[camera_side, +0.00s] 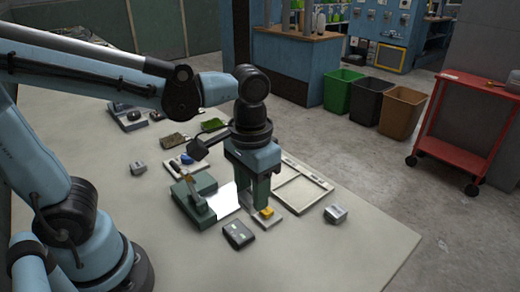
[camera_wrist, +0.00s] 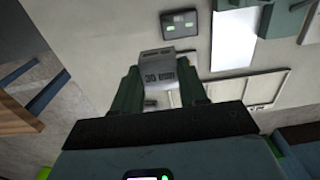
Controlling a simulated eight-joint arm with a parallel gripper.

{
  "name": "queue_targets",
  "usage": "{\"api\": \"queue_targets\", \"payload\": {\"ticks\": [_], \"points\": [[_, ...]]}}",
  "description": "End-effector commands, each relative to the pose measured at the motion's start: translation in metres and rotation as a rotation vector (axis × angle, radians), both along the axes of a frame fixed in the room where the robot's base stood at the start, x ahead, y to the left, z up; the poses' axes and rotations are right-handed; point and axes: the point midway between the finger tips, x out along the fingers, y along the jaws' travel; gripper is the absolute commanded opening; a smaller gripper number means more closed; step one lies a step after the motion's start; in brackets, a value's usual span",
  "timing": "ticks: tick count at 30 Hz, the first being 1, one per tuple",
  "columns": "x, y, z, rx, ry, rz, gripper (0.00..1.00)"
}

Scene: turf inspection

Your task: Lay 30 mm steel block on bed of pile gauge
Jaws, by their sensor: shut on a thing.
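A grey steel block (camera_wrist: 160,70) marked 30 mm sits between the two fingers of my gripper (camera_wrist: 159,78) in the wrist view. My gripper is shut on it. In the side view my gripper (camera_side: 250,204) points down just right of the pile gauge, and its fingers hide the block. What looks like the pile gauge (camera_side: 192,208) is a green body with a lever and a bright white bed (camera_side: 223,201). In the wrist view the white bed (camera_wrist: 234,40) is clear, to the right of the block, with part of the green body (camera_wrist: 283,18) beyond it.
A dark box with two lit marks (camera_side: 238,236) stands in front of the gauge. A yellow piece (camera_side: 268,211) lies on a small plate beside my gripper. A pale frame (camera_side: 318,184) and a silver block (camera_side: 336,215) lie to the right. Another silver block (camera_side: 138,168) lies left.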

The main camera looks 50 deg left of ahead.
Motion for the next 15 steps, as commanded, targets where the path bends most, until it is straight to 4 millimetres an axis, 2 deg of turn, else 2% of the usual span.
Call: {"api": "queue_targets", "payload": {"ticks": [3,8,11,15], "points": [[0.001,0.023,0.001,0.000,0.000,0.014,0.00],[0.001,0.038,0.001,0.000,0.000,0.016,0.00],[0.005,0.049,-0.005,0.000,0.000,0.019,0.00],[0.014,0.074,-0.021,0.000,0.000,0.022,0.00]]}}
